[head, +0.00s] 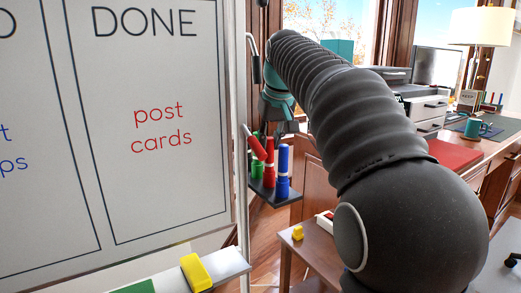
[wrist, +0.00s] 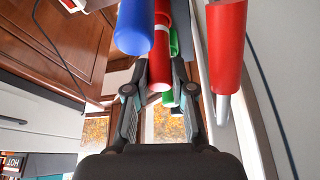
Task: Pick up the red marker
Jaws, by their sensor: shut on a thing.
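Two red markers show among the markers at the small dark tray (head: 286,198) beside the whiteboard. One red marker (head: 269,152) stands about upright; the other (head: 257,149) leans to its left. My gripper (head: 280,130) is at the top of this group, partly hidden by my arm. In the wrist view my gripper (wrist: 159,75) is closed around a red marker (wrist: 161,45) between its fingers. A blue marker (wrist: 134,25) is left of it, close to the left finger.
Green markers (head: 257,169) stand close by in the tray. The whiteboard (head: 155,90) rises at the left, with a ledge holding a yellow-topped item (head: 195,272). A wooden side table (head: 310,250) is below, and a desk (head: 490,150) stands at the right.

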